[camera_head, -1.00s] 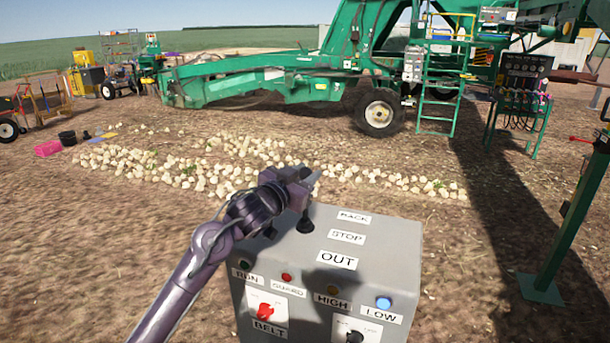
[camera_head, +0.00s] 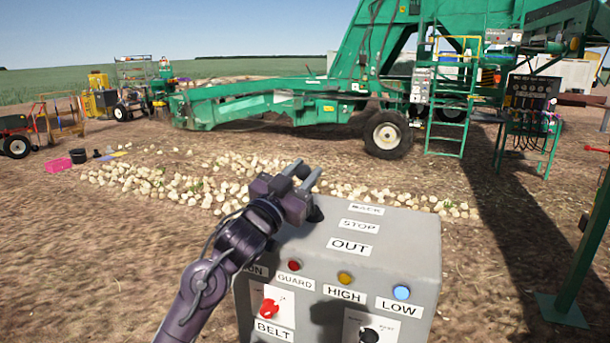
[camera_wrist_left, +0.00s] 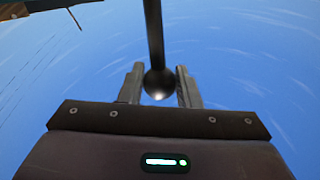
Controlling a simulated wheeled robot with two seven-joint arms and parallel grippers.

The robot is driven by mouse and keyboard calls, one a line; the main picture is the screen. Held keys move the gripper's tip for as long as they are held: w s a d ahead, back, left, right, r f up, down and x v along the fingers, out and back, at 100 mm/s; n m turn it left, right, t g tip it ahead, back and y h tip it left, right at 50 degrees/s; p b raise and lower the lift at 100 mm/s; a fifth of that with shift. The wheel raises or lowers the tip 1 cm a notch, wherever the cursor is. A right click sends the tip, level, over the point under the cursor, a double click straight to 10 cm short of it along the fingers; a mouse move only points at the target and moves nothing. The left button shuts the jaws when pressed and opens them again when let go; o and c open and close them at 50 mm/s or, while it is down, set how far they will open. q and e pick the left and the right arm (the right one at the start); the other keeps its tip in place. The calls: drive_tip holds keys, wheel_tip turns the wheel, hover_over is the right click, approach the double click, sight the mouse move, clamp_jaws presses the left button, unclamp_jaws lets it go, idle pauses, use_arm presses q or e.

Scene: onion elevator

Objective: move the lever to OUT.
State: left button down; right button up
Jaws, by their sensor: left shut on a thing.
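The grey control box (camera_head: 415,240) stands in front of me, with BACK (camera_head: 365,210), STOP (camera_head: 360,226) and OUT (camera_head: 354,248) labels on its top. The dark lever base (camera_head: 315,213) is left of the BACK label. My left gripper (camera_head: 303,171) is above the box's far left edge, shut on the lever's knob. In the left wrist view, the round black knob (camera_wrist_left: 158,84) is between the two fingers and the lever's rod (camera_wrist_left: 153,35) runs away from it. The lever's exact tilt is hard to tell. My right gripper is out of view.
The box front carries a red lamp (camera_head: 294,265), an amber lamp (camera_head: 345,278), a blue lamp (camera_head: 401,292) and a red BELT knob (camera_head: 269,306). Onions (camera_head: 180,185) lie on the soil behind. A green machine (camera_head: 270,102) stands beyond, and a green post (camera_head: 585,255) at right.

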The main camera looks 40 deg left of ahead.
use_arm(q)
drive_tip(key=c, duration=1.1)
unclamp_jaws()
drive_tip(key=shift+s+f, duration=0.1)
drive_tip(key=shift+s+f, duration=0.25)
drive_tip(key=shift+s, duration=0.05)
drive_tip(key=b+v, duration=0.2)
drive_tip(key=v, duration=0.3)
drive_tip(key=shift+s+f+b, duration=0.1)
drive_tip(key=shift+s+b, duration=0.2)
drive_tip(key=shift+b, duration=0.05)
drive_tip(key=shift+s, duration=0.65)
drive_tip(key=shift+f, duration=0.1)
